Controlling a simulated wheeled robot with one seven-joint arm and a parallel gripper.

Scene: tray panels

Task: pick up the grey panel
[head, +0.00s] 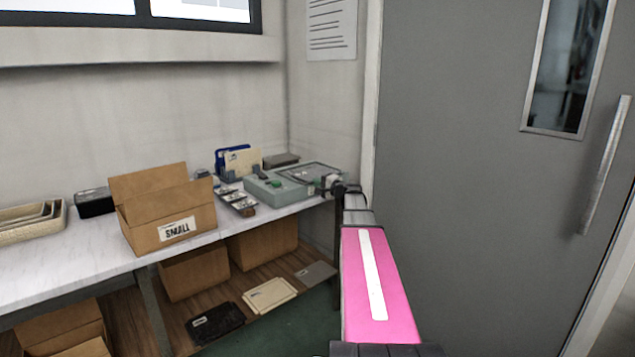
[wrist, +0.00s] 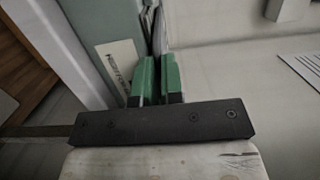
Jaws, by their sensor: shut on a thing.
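My gripper (head: 332,186) is at the right end of the white table, at the grey-green unit there. In the wrist view its green fingers (wrist: 160,72) are shut on a thin grey panel (wrist: 159,36), seen nearly edge-on between them. Its lower edge is hidden by the fingers. In the head view, a flat grey, dark-edged sheet (head: 308,171) lies just behind the gripper; I cannot tell whether it is the held panel.
An open carton marked SMALL (head: 170,218), a black box (head: 95,202) and nested trays (head: 30,222) stand left on the table (head: 85,259). A grey-green unit (head: 262,193) is close to my gripper. A grey door (head: 455,130) is at right.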

